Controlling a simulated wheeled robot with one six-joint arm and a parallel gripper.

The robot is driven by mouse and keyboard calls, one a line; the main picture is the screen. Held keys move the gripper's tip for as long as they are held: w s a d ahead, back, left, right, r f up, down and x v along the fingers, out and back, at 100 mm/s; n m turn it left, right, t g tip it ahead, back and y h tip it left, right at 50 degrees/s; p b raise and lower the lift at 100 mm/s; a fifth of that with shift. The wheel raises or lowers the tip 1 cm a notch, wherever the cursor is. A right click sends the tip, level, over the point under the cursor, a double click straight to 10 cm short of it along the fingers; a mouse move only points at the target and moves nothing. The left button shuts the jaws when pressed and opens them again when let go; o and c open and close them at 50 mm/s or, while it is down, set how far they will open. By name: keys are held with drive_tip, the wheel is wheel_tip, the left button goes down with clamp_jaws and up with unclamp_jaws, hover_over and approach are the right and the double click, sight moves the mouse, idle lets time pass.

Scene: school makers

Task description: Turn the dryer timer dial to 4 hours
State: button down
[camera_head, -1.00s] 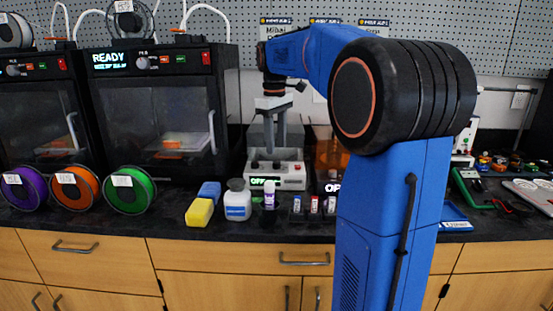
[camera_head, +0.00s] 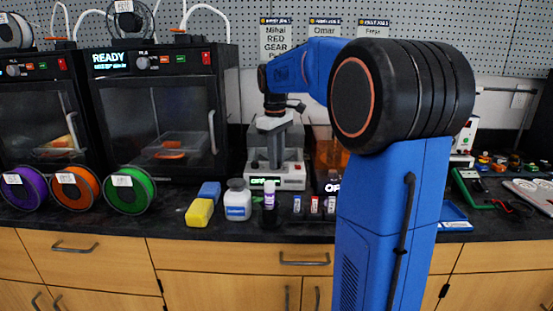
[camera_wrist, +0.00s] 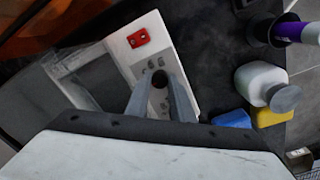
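The machine that appears to be the dryer (camera_head: 293,176) is a grey and white box on the counter, with a lit green display low on its front; its text is too small to read surely. In the wrist view its white panel (camera_wrist: 157,32) carries a red switch (camera_wrist: 138,38) and small round marks. A dark round dial (camera_wrist: 159,79) shows between my fingertips. My gripper (camera_head: 271,160) is lowered in front of this panel, and in the wrist view its fingers (camera_wrist: 160,92) stand on both sides of the dial. Whether they touch it is unclear. The dial's setting is hidden.
A white jar (camera_head: 238,202), a yellow and blue block (camera_head: 200,211) and a purple-labelled bottle (camera_head: 269,203) stand in front, to the left. Small vials (camera_head: 315,205) stand in front, to the right. An orange-windowed box (camera_head: 330,158) is beside the dryer. A printer (camera_head: 165,105) stands left.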

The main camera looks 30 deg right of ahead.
drive_tip(key=shift+m, duration=0.3)
drive_tip(key=m, duration=0.3)
drive_tip(key=shift+m, duration=2)
drive_tip(key=c, duration=1.5)
unclamp_jaws()
drive_tip(key=shift+c, duration=0.2)
drive_tip(key=shift+r, duration=0.15)
wheel_tip(320, 180, up, 17)
drive_tip(key=shift+w+a, duration=0.15)
drive_tip(key=shift+a, duration=0.2)
